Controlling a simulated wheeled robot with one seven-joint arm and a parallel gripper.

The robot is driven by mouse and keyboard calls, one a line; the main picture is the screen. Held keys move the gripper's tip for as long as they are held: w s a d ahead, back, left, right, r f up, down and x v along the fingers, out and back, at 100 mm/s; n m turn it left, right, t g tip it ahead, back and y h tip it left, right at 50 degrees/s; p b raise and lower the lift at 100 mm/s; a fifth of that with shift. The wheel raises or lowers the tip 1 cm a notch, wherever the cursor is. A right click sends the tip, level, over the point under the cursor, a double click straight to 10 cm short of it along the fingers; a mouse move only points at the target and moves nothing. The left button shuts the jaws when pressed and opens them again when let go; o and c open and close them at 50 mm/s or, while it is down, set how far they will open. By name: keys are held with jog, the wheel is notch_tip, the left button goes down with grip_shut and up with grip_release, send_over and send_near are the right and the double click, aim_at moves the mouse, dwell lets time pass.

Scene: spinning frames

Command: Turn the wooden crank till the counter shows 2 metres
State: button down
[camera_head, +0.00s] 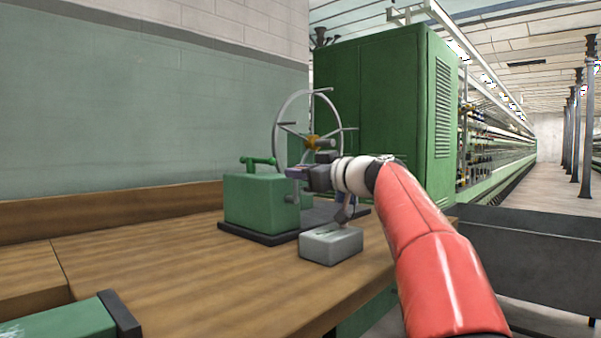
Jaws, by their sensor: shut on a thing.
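A reel wheel (279,126) with thin pale spokes and a gold-brown hub stands behind a green metal housing (262,203) on the table. My gripper (296,173) is at the right side of the housing, just below the hub, and is shut. My wrist and the gripper body hide most of what is between the fingers; the wooden crank is not clearly visible there. I cannot make out a counter face or any reading in this view.
A grey block (331,246) sits on the wooden table (190,270) below my wrist. Another green object (70,322) lies at the front left. A tall green cabinet (380,105) stands behind. The table's middle is clear.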

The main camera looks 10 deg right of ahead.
jog(key=shift+w+d, duration=0.1)
jog(key=shift+d, duration=0.05)
jog(key=w+d+f+m, duration=0.3)
jog(key=d+f+m, duration=0.2)
jog(key=m, duration=1)
jog(key=shift+w+f+m+p, duration=0.15)
jog(key=shift+w+m+p, duration=0.15)
jog(key=shift+p, duration=0.1)
dwell(0.5)
jog(key=c, duration=1.3)
grip_release()
